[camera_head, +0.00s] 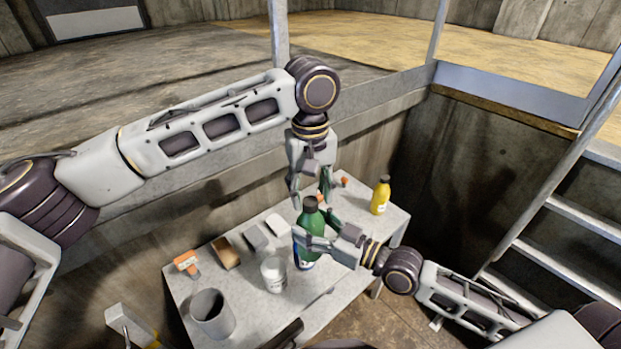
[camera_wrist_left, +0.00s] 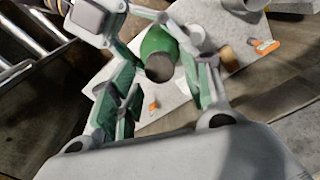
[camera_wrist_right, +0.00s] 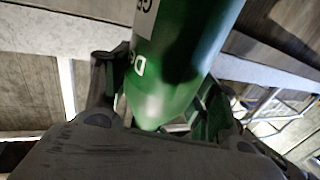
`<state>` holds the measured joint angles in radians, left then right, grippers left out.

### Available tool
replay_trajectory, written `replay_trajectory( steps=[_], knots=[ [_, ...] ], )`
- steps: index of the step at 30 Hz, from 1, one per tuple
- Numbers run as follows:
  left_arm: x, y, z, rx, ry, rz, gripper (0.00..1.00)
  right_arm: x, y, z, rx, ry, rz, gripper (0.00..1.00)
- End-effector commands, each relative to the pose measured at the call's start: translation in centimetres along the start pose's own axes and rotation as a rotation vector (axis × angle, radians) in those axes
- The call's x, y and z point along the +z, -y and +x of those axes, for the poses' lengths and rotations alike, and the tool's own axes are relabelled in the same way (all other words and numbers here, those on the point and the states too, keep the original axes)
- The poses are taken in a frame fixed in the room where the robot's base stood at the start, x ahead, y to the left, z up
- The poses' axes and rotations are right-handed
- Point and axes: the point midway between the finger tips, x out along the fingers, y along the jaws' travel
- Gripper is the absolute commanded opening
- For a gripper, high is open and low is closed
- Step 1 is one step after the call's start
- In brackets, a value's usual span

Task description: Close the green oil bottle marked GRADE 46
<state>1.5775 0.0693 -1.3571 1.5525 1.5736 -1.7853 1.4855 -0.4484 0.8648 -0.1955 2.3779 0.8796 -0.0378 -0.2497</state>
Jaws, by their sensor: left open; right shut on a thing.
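The green oil bottle (camera_head: 309,219) stands upright at the middle of the table with a dark cap (camera_head: 310,202) on its top. Its lettering shows only in part in the right wrist view (camera_wrist_right: 180,60). My right gripper (camera_head: 312,243) is shut on the bottle's body from the right. My left gripper (camera_head: 311,192) is open and points down just above and around the bottle's top. In the left wrist view the dark cap (camera_wrist_left: 160,68) lies between the open fingers. I cannot tell whether the fingers touch it or how far it is screwed on.
A yellow bottle (camera_head: 380,195) stands at the table's far right. Metal stairs (camera_head: 560,210) rise at the right.

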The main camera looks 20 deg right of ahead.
Motion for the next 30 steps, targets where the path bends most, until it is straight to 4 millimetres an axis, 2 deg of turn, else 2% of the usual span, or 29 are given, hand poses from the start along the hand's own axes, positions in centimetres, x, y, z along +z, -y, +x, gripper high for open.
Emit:
replay_trajectory(
  steps=[6, 17, 20, 28, 30],
  knots=[
    [0.1, 0.0, 1.5, 0.000, 0.001, 0.001, 0.48, -0.1, 0.0, 0.0, 0.000, -0.002, -0.001, 0.00],
    [0.1, 0.0, 1.8, 0.000, 0.001, 0.001, 0.48, -0.1, 0.0, 0.0, 0.000, -0.002, -0.001, 0.00],
    [0.1, 0.0, 1.8, 0.000, 0.001, 0.001, 0.38, -0.1, 0.0, 0.0, 0.000, -0.002, -0.001, 0.00],
    [0.0, 0.0, 1.8, 0.000, 0.001, 0.001, 0.03, -0.1, 0.0, 0.0, 0.000, -0.002, -0.001, 0.00],
    [0.0, 0.0, 1.8, 0.000, 0.001, 0.001, 0.00, -0.1, 0.0, 0.0, 0.000, -0.002, -0.001, 0.00]
  ],
)
